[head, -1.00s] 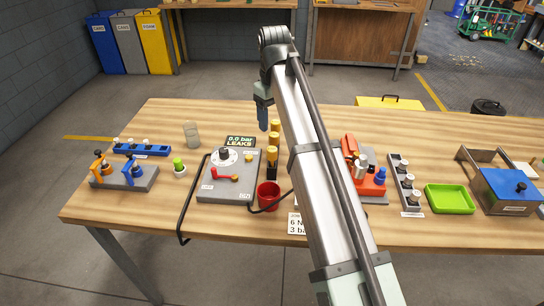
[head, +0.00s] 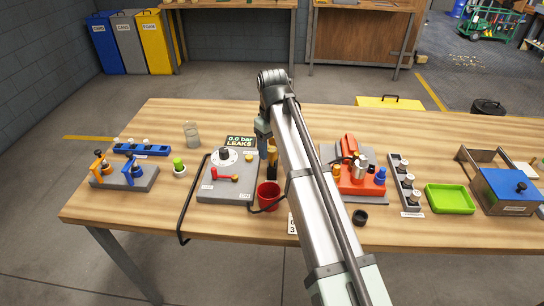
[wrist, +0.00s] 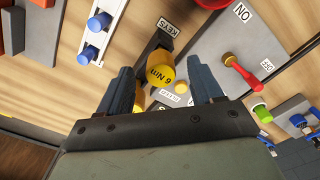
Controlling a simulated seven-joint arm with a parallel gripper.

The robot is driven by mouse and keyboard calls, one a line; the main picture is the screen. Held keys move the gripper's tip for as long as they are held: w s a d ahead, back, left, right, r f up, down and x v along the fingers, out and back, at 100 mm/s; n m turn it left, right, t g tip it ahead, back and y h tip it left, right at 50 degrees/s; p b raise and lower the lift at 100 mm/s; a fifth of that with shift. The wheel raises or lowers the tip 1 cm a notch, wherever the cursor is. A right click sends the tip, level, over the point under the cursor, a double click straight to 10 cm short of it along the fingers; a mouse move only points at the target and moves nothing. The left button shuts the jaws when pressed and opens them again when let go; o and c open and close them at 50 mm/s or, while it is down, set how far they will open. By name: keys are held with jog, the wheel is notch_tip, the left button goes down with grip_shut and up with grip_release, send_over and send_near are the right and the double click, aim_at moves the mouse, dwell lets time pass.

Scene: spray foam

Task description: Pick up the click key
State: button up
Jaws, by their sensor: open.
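The click key (wrist: 161,74) has a yellow head marked "6 Nm" and shows in the middle of the wrist view, by a dark rack labelled KEYS (wrist: 172,35). My gripper (wrist: 161,66) is open, with one finger on each side of the yellow head in that picture. I cannot tell whether either finger touches it. More yellow heads (wrist: 166,98) show lower between the fingers. In the head view my gripper (head: 262,148) hangs over the key rack, and my arm and fingers hide most of the keys.
A grey panel (head: 212,190) with a dial and red lever stands left of the keys. A red cup (head: 268,193) is just in front. An orange fixture (head: 360,181) stands right of my arm, with a small black ring (head: 360,217) before it. Bare table lies at the front left.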

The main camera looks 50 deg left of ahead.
aim_at(272, 163)
notch_tip(272, 163, down, 4)
jog(key=shift+r, duration=0.25)
jog(key=shift+a, duration=0.1)
grip_shut()
dwell(0.4)
